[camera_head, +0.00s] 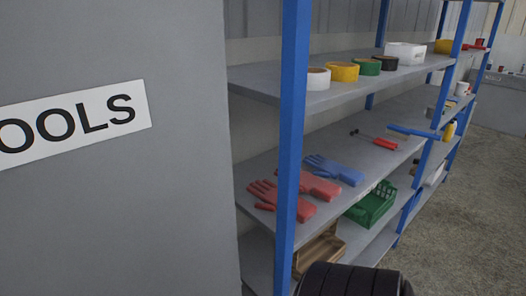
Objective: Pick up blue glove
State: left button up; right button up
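A blue glove (336,170) lies flat on the middle shelf (355,152) of a blue-posted shelving unit, in the head view. Its fingers point to the left and back, and its cuff points to the right and front. Red gloves (318,186) lie in front of it and to its left on the same shelf. A blue post stands in front of part of the red gloves, but the blue glove is in clear view. Neither of my grippers shows in the head view.
A grey cabinet (110,210) with a TOOLS label fills the left side. Tape rolls (343,72) stand on the shelf above. Tools with red (385,143) and blue (412,132) handles lie right of the gloves. A green crate (372,205) sits below. Open floor (465,200) lies at right.

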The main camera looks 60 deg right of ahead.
aim_at(327, 168)
jog(key=z, duration=2.55)
jog(key=i+l, duration=0.1)
jog(key=l, duration=0.25)
jog(key=i+l, duration=0.1)
jog(key=l, duration=0.3)
jog(key=i+l+u, duration=0.1)
jog(key=l+u, duration=0.9)
jog(key=l, duration=0.15)
